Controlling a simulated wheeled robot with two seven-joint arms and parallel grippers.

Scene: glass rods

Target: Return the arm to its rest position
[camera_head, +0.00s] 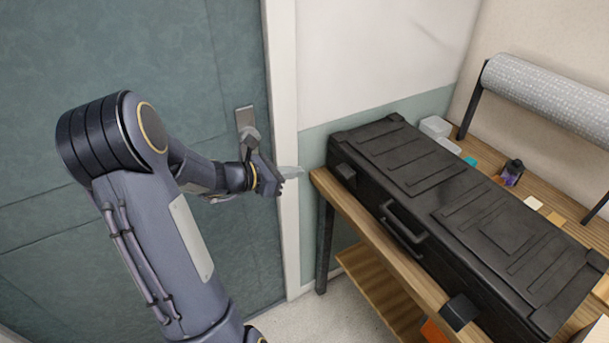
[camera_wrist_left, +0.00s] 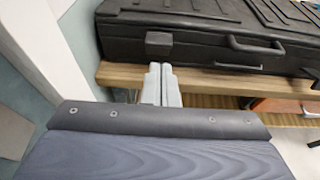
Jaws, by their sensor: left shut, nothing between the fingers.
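My left arm reaches in from the left in the head view, bent at the elbow. Its gripper (camera_head: 292,171) points right, in front of the white door frame and near the table's left corner. In the left wrist view the two pale fingers of the left gripper (camera_wrist_left: 161,72) lie side by side, shut with nothing between them. Beyond them are the table edge and the black case (camera_wrist_left: 200,35). My right gripper is in neither view.
The black case (camera_head: 440,205) lies closed on the wooden table (camera_head: 375,250), handle to the front. A dark green door (camera_head: 130,50) with a metal handle (camera_head: 246,118) stands behind my arm. A grey patterned roll (camera_head: 550,95) and small items, including a dark jar (camera_head: 512,172), are behind the case.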

